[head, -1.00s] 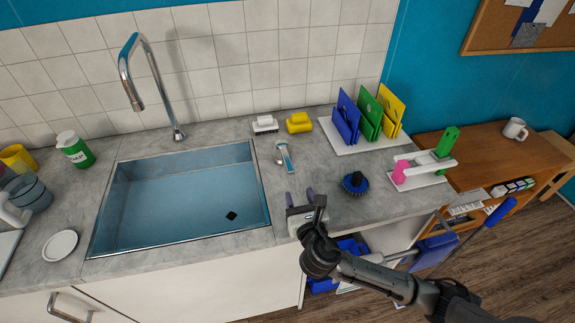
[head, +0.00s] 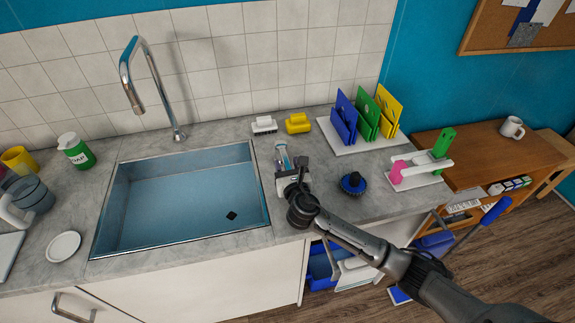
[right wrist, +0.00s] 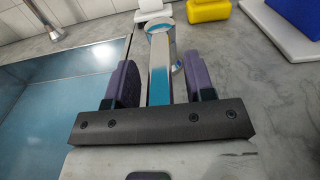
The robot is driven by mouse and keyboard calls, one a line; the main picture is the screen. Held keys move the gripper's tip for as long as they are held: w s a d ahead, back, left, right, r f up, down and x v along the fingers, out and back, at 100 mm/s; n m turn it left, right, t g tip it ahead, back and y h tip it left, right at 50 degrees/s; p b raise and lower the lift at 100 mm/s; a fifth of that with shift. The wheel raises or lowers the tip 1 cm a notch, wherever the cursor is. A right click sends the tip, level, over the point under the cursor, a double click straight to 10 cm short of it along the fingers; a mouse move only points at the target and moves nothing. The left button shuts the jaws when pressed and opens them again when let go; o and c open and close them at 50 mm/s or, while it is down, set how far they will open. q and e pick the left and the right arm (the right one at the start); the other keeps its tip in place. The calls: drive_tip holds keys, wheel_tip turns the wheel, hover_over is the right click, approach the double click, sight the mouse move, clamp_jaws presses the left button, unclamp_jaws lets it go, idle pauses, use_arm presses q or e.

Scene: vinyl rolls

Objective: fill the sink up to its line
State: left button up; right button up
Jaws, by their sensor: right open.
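The sink (head: 262,190) is set in the grey counter, with a blue-tinted inside and a small black square (head: 231,215) low in it. I cannot make out a fill line or a clear water level. The chrome tap (head: 130,75) arches over it, and no stream shows from its spout. A chrome lever with a blue stripe (head: 282,152) stands right of the sink; it also shows in the right wrist view (right wrist: 160,75). My right gripper (head: 291,166) is open, with its purple-grey fingers on either side of the lever, apart from it. My left gripper is out of view.
A white brush (head: 264,125) and a yellow one (head: 298,123) lie behind the lever. A round blue brush (head: 353,183) is to its right, before a rack of coloured boards (head: 362,115). A soap bottle (head: 75,151) and a small white dish (head: 63,246) are left of the sink.

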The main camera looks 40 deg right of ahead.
drive_tip(key=shift+c, duration=0.3)
clamp_jaws()
idle(0.3)
